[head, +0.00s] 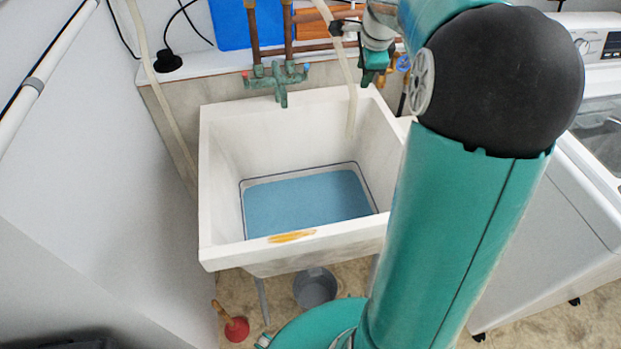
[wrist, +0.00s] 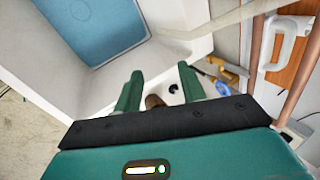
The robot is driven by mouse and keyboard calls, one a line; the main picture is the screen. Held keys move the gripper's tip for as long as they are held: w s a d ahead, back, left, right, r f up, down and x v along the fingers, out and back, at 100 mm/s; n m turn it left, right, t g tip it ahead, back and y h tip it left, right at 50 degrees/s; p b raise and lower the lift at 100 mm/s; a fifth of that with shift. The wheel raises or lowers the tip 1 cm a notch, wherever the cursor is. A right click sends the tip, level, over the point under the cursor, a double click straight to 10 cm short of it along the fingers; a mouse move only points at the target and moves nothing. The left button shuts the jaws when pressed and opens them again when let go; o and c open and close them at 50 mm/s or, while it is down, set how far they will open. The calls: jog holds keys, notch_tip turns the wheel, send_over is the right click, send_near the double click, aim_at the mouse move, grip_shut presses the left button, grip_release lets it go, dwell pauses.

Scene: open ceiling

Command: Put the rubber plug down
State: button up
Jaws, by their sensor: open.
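A black round piece with a raised knob, which looks like the rubber plug (head: 168,62), lies on the ledge behind the sink at the upper left of the head view. My gripper (wrist: 160,74) is open, with its two green fingers apart. In the head view my gripper (head: 373,62) is partly visible, above the sink's back right corner and well right of the black piece. A small brown thing (wrist: 153,101) shows low between the fingers in the wrist view; I cannot tell what it is or whether it is held.
The white sink (head: 220,238) holds blue water (head: 305,203). A green tap (head: 279,82) and copper pipes stand at its back, and a pale hose (head: 351,105) hangs into it. A red plunger (head: 236,329) and a grey bucket (head: 315,287) are on the floor.

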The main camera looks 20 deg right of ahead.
jog(key=s+a+r+n+t, duration=0.1)
jog(key=s+a+r+n, duration=0.1)
jog(key=s+a+n, duration=0.7)
jog(key=s+a+r+n, duration=0.2)
jog(key=s+a+n, duration=0.5)
jog(key=a, duration=0.5)
jog(key=s+a+f+n, duration=0.2)
jog(key=s+n, duration=0.1)
jog(key=s, duration=0.1)
jog(key=s+a+f+n+y, duration=0.1)
jog(key=s+a+f+n, duration=0.1)
jog(key=s, duration=0.3)
jog(key=shift+s+a+n, duration=0.2)
jog(key=shift+a+n, duration=0.05)
jog(key=shift+n, duration=0.25)
